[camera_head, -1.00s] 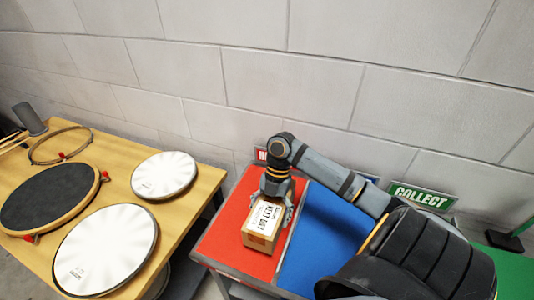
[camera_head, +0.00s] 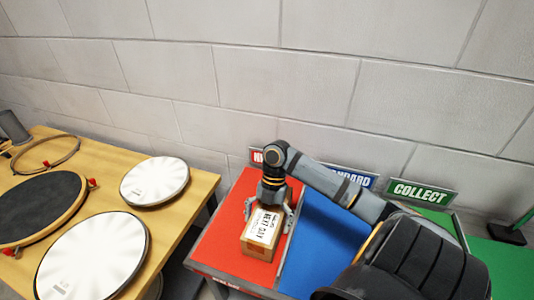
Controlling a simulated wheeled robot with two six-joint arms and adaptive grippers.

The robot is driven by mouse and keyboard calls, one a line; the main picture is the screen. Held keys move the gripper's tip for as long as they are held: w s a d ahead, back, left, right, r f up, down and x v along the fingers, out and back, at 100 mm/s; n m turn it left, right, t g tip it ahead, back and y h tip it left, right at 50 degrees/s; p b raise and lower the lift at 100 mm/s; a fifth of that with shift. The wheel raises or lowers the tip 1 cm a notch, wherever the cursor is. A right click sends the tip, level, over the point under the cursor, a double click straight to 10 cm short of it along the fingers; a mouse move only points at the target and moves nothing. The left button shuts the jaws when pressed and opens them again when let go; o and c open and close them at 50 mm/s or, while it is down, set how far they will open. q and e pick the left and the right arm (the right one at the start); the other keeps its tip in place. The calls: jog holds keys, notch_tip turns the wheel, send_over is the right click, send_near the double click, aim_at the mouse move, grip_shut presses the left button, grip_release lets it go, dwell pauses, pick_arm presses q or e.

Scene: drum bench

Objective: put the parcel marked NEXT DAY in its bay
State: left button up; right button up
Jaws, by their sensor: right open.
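The parcel (camera_head: 262,232) is a small brown box with a white label reading NEXT DAY on top. It rests on the red bay (camera_head: 222,247), near its right edge by the blue bay. My right gripper (camera_head: 267,212) is over the far end of the parcel, pointing down, with its fingers open and apart on either side of the box. The red bay's sign (camera_head: 256,156) stands behind it, mostly hidden by my right arm. My left gripper is not in view.
The blue bay (camera_head: 318,235) lies right of the red one, with a partly hidden sign ending in "NDARD" (camera_head: 350,178). A green bay (camera_head: 441,221) with a COLLECT sign (camera_head: 421,193) is further right. A wooden table (camera_head: 199,190) with drum parts stands left, across a gap.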

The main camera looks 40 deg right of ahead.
jog(key=shift+r, duration=0.15)
jog(key=b+v, duration=0.1)
jog(key=v, duration=1.1)
